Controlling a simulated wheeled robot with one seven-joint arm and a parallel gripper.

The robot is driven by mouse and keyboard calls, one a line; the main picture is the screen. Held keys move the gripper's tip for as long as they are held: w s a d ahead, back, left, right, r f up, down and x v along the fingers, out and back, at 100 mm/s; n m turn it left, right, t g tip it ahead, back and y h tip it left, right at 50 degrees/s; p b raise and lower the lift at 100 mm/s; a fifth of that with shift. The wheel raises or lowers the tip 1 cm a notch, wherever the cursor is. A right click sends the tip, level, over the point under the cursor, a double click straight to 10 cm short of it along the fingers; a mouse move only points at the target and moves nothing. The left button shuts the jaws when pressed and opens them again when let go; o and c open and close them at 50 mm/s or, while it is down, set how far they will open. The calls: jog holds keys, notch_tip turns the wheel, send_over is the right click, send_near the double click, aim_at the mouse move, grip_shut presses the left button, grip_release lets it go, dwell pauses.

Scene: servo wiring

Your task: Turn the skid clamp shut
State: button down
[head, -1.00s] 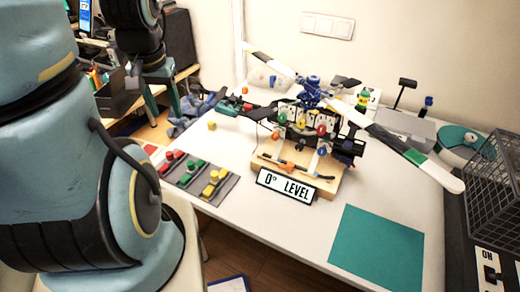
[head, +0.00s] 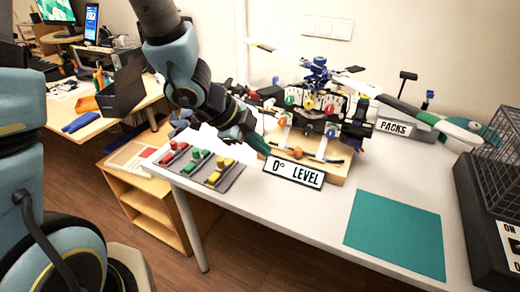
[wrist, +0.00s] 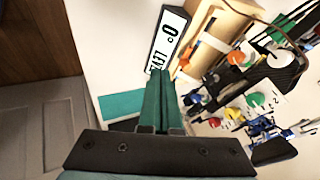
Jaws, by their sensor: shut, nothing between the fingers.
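The orange skid clamp (head: 297,152) sits on a dark skid bar along the front of the wooden base (head: 334,177), under the helicopter model (head: 318,110). It also shows in the wrist view (wrist: 235,57), upper right of my fingers. My gripper (head: 262,148) is at the left front of the model, beside the left end of the base. In the wrist view my green fingers (wrist: 157,88) are shut together with nothing between them, pointing toward the 0° LEVEL sign (wrist: 168,38). The fingers are apart from the clamp. I cannot tell the clamp's exact turn.
The 0° LEVEL sign (head: 297,171) stands in front of the base. A grey mat (head: 200,168) with red, green and yellow blocks lies at left. A teal mat (head: 396,233) lies front right. A wire basket (head: 492,170) stands at right.

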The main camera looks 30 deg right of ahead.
jog(key=b+x, duration=0.2)
jog(key=x, duration=0.5)
jog(key=shift+d+f, duration=0.1)
jog(key=shift+f, duration=0.2)
jog(key=shift+w+d+r+p, duration=0.15)
jog(key=shift+w+d+p, duration=0.25)
jog(key=shift+d, duration=0.1)
jog(key=shift+w+d+r+p, duration=0.15)
jog(key=shift+w+d+p, duration=0.2)
jog(key=shift+d, duration=0.15)
jog(key=shift+w+d+f, duration=0.1)
jog(key=shift+w+d, duration=0.3)
jog(key=shift+d, duration=0.3)
jog(key=shift+p, duration=0.55)
